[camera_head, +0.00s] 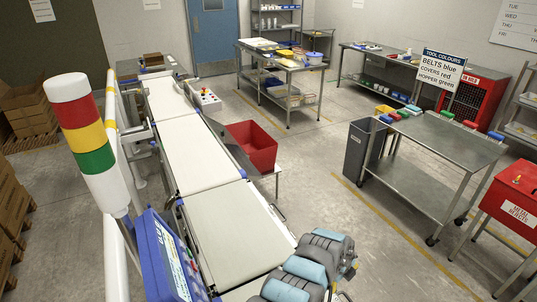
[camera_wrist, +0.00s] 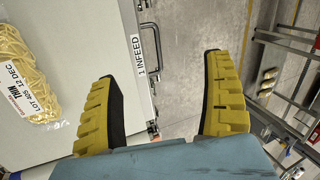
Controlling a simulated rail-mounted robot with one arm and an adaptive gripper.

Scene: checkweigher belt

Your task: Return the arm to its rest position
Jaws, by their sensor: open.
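My gripper (camera_wrist: 162,70) is open in the wrist view. Its two yellow ridged fingers are wide apart with nothing between them. Behind the gap show the edge of a white surface labelled "1 INFEED" (camera_wrist: 139,55) and grey floor. In the head view my blue and dark grey arm (camera_head: 306,270) is folded at the bottom, right of the belt's near end. The gripper's fingertips cannot be made out there.
The checkweigher belt (camera_head: 202,160) looks empty in the head view. A red bin (camera_head: 252,145) stands beside it.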

